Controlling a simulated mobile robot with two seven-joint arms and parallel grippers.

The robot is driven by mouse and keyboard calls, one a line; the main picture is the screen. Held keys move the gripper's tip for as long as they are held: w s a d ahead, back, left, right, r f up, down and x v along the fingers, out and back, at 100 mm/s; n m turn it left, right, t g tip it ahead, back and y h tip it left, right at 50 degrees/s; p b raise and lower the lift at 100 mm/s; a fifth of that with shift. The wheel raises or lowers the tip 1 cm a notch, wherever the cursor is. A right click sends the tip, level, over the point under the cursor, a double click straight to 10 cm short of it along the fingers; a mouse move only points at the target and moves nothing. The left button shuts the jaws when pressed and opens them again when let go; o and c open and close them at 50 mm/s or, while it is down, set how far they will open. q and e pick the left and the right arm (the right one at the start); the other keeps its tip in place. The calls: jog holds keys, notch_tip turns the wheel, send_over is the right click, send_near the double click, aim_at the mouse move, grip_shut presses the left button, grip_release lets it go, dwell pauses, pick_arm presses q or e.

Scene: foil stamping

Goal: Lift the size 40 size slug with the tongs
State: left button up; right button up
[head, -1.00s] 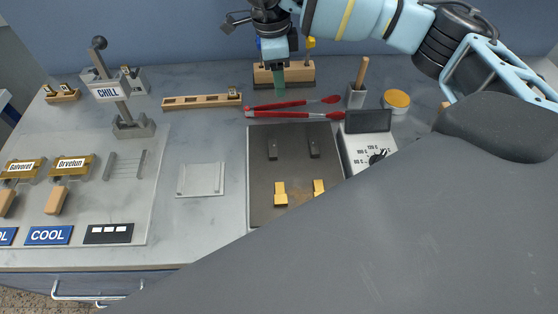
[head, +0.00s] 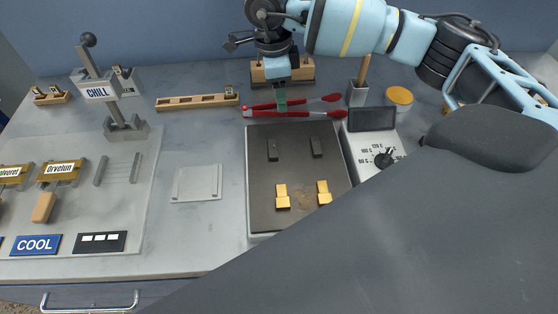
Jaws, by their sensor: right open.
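The red tongs (head: 308,114) lie on the bench behind the hot plate, their two arms spreading toward the right. My right gripper (head: 281,104) points down over the left half of the tongs, its green fingertips at the upper arm. It is open; whether the fingers touch the tongs cannot be told. Two brass pieces (head: 283,196) and two dark pieces (head: 272,150) sit on the hot plate (head: 298,222). No number 40 is readable, so I cannot tell which is the size 40 slug. My left gripper is out of view.
The hot plate's control box (head: 385,158) and a cup with a wooden handle (head: 357,96) stand at right, beside an orange-topped jar (head: 399,97). A CHILL stand (head: 124,128) is at left. My dark arm link covers the lower right. Bench around the flat grey tray (head: 197,184) is clear.

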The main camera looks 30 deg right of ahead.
aim_at(294, 104)
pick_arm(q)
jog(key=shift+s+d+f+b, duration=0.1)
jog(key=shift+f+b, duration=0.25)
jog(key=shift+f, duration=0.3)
pick_arm(e)
jog(key=shift+d+f, duration=0.2)
jog(key=shift+f, duration=1.9)
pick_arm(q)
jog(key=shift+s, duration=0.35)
pick_arm(e)
jog(key=c, duration=0.7)
jog(key=shift+r, duration=0.1)
